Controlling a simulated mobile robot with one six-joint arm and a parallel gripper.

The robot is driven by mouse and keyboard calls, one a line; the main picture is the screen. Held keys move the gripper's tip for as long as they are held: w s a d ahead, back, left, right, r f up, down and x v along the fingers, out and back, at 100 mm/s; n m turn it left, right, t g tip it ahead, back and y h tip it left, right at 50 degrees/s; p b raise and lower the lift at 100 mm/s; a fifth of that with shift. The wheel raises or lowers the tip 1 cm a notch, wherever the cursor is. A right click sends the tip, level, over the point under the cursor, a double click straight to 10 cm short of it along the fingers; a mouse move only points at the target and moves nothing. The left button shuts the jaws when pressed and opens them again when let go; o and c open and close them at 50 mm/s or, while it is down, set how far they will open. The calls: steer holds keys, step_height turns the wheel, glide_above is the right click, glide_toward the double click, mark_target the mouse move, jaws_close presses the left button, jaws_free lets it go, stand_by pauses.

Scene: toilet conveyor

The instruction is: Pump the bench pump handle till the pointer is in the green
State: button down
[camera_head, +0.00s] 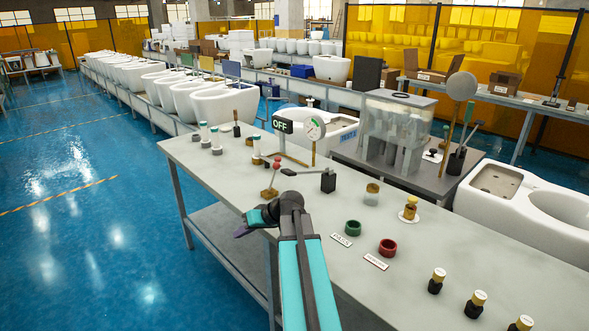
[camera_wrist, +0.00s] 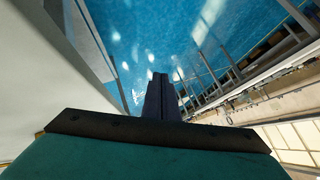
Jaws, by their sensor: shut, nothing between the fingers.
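A round white dial gauge (camera_head: 314,128) stands on a brass-coloured post at the back of the bench. Its pointer is too small to read. In front of it a black block (camera_head: 328,181) carries a thin lever reaching left to a dark grip (camera_head: 289,172), which looks like the pump handle. My gripper (camera_head: 242,232) is at the bench's left front edge, below and left of the handle and apart from it. In the wrist view its dark fingers (camera_wrist: 161,100) are together and empty, with blue floor beyond. The handle and gauge do not show there.
A red-knobbed lever (camera_head: 277,164) stands just left of the handle. An OFF sign (camera_head: 283,125) is behind. A clear tank (camera_head: 395,130) stands behind. Floor at left is clear.

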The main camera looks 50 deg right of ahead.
steer(key=s+d+r+t+h, duration=0.1)
steer(key=s+d+r+t, duration=0.2)
steer(key=s+d+r, duration=0.3)
steer(key=s+d+r+t+h, duration=0.2)
steer(key=s+d+r, duration=0.5)
steer(key=d+r, duration=1)
steer(key=shift+d+t+h, duration=0.3)
steer(key=shift+d+t, duration=0.15)
steer(key=shift+t, duration=0.25)
steer(key=w+a+f+p, duration=0.1)
steer(key=w+f+p, duration=0.3)
steer(key=w, duration=0.5)
steer(key=shift+w+a+f, duration=0.15)
steer(key=shift+w+f, duration=0.15)
steer(key=shift+f, duration=0.7)
steer(key=shift+f, duration=0.15)
